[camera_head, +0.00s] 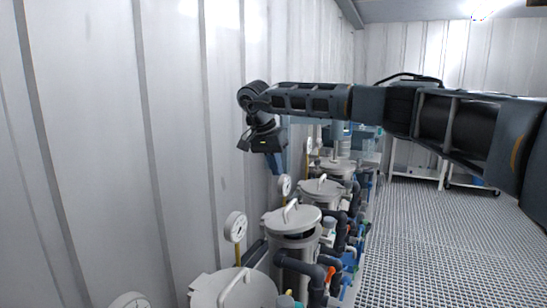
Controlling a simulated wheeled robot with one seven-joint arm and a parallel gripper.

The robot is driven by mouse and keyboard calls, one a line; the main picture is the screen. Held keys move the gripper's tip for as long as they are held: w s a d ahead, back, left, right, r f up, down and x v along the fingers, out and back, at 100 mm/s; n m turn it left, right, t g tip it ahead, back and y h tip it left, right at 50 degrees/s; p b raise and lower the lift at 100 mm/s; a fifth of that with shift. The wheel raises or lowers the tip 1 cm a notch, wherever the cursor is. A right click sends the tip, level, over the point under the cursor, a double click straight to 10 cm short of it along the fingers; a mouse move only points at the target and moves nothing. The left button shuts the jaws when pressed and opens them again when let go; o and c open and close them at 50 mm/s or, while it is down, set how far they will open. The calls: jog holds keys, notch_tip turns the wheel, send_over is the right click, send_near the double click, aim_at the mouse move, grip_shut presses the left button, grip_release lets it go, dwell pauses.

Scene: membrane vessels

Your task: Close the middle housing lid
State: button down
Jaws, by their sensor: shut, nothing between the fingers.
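Several grey cylindrical housings with round lids and bar handles stand in a row along the left wall. One lid (288,221), second from the front, sits slightly tilted, with a dark gap under its right edge above its housing (297,254). The lid behind it (318,188) and the nearest lid (236,290) look seated. Which one counts as the middle is not certain from this view. My gripper (276,165) hangs fingers-down near the wall, shut and empty, above and behind the tilted lid. It appears clear of the lids.
White pressure gauges (235,227) on yellow stems stand on the wall side of the housings. Dark pipes (305,268) and valves crowd their right side. My arm spans the upper right. The grated floor (440,250) at right is clear; a white trolley (417,165) stands at the back.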

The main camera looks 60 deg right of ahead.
aim_at(292, 204)
jog(key=x, duration=0.3)
jog(key=s+p+x, duration=0.1)
jog(key=x, duration=0.1)
jog(key=a+x, duration=0.1)
jog(key=x, duration=0.2)
jog(key=shift+s+d+f+p, duration=0.2)
jog(key=shift+f+p, duration=0.1)
jog(key=shift+f, duration=0.1)
jog(key=shift+s+d+f+t+b, duration=0.2)
jog(key=shift+s+f+t+b, duration=0.4)
jog(key=shift+s+f+b, duration=0.2)
jog(key=shift+s+a+f+t+b, duration=0.1)
jog(key=shift+s+f+t+b, duration=0.35)
jog(key=shift+t+b, duration=0.4)
jog(key=shift+r, duration=0.1)
